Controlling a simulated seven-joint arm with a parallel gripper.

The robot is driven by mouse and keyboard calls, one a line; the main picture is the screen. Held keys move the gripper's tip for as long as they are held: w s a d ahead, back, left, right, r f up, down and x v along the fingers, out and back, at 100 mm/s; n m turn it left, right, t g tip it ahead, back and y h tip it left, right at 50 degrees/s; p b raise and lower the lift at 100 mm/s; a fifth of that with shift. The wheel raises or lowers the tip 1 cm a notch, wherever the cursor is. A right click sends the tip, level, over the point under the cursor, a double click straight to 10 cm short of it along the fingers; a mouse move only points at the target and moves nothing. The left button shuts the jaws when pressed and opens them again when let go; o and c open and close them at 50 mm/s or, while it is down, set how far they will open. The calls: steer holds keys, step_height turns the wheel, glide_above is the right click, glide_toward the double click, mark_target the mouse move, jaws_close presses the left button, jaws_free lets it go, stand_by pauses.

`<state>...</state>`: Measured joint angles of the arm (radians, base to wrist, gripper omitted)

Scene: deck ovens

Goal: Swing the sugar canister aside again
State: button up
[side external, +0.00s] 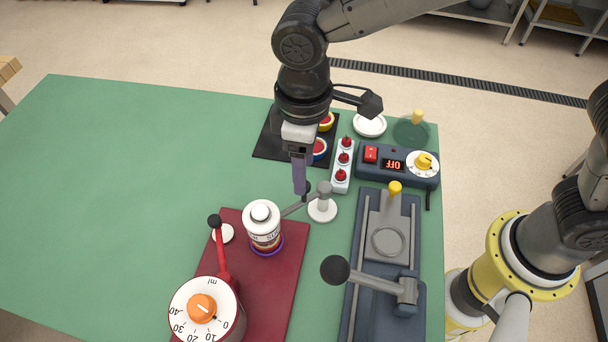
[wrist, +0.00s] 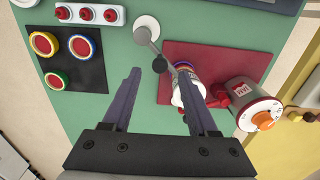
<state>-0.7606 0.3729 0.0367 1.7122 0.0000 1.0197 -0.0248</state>
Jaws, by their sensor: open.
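The sugar canister (side external: 262,226), a white bottle with a lettered label and a purple band at its foot, stands upright over the dark red board. A grey swing arm (side external: 291,209) runs from a white-based pivot post (side external: 322,208) towards it; whether they join is unclear. The canister also shows in the wrist view (wrist: 188,74), partly hidden by the right finger. My gripper (side external: 300,193) is open and points down just left of the post.
On the right are a blue press (side external: 385,255) with a black-knobbed handle and a control box (side external: 398,164) reading OFF. The green table's left side is clear.

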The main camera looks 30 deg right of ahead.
steer(key=shift+f, duration=1.8)
jaws_close()
steer(key=shift+r, duration=0.1)
